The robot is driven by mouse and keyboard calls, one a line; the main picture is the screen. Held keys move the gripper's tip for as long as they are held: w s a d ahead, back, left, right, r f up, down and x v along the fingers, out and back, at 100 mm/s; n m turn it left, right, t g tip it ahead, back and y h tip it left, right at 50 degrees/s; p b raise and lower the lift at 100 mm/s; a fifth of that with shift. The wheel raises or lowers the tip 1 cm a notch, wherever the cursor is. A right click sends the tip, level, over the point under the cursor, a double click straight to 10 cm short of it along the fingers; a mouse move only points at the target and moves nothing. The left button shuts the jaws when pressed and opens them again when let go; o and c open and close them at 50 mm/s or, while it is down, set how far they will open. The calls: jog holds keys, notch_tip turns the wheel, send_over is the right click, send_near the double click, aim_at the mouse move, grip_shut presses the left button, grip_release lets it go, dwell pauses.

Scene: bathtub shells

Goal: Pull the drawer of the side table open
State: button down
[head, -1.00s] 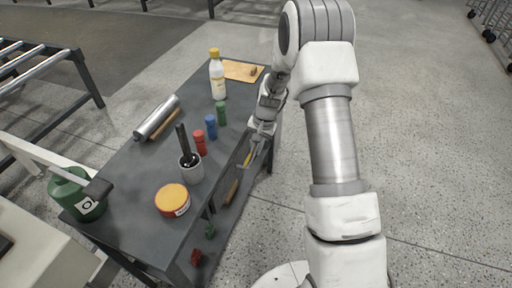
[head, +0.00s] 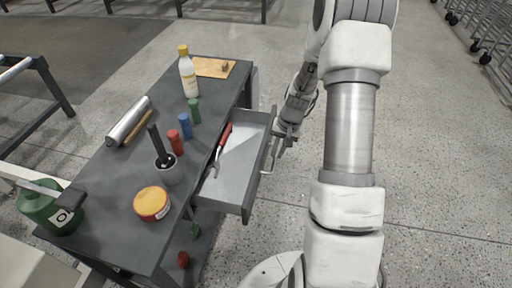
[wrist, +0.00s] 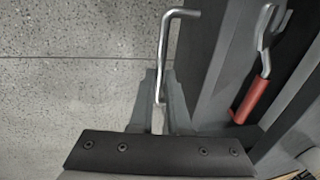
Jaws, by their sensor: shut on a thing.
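The dark grey side table (head: 115,191) stands left of centre in the head view. Its drawer (head: 238,176) is out on the right side, with its light grey inside showing. A wrench with a red handle (head: 224,137) lies in the drawer; it also shows in the wrist view (wrist: 252,100). The drawer's metal bar handle (head: 270,155) is on its front, and in the wrist view the handle (wrist: 163,55) runs down between my fingers. My gripper (wrist: 160,100) is shut on the handle near one end. In the head view my gripper (head: 279,138) is at the far part of the handle.
A green canister (head: 48,207) is at the left.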

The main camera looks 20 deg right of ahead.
jog(key=s+d, duration=0.4)
jog(key=d, duration=0.2)
jog(key=shift+s+d, duration=0.2)
jog(key=shift+d, duration=0.2)
jog(key=c, duration=0.9)
grip_release()
jog(key=d+r+p, duration=0.1)
jog(key=r, duration=0.4)
jog(key=s+r+p, duration=0.1)
jog(key=r, duration=0.5)
jog(key=d+r+p, duration=0.1)
jog(key=r+p, duration=0.1)
jog(key=r, duration=0.4)
jog(key=shift+s+d+r, duration=0.1)
jog(key=shift+s+d, duration=0.25)
jog(key=shift+s, duration=0.05)
jog(key=shift+a, duration=0.1)
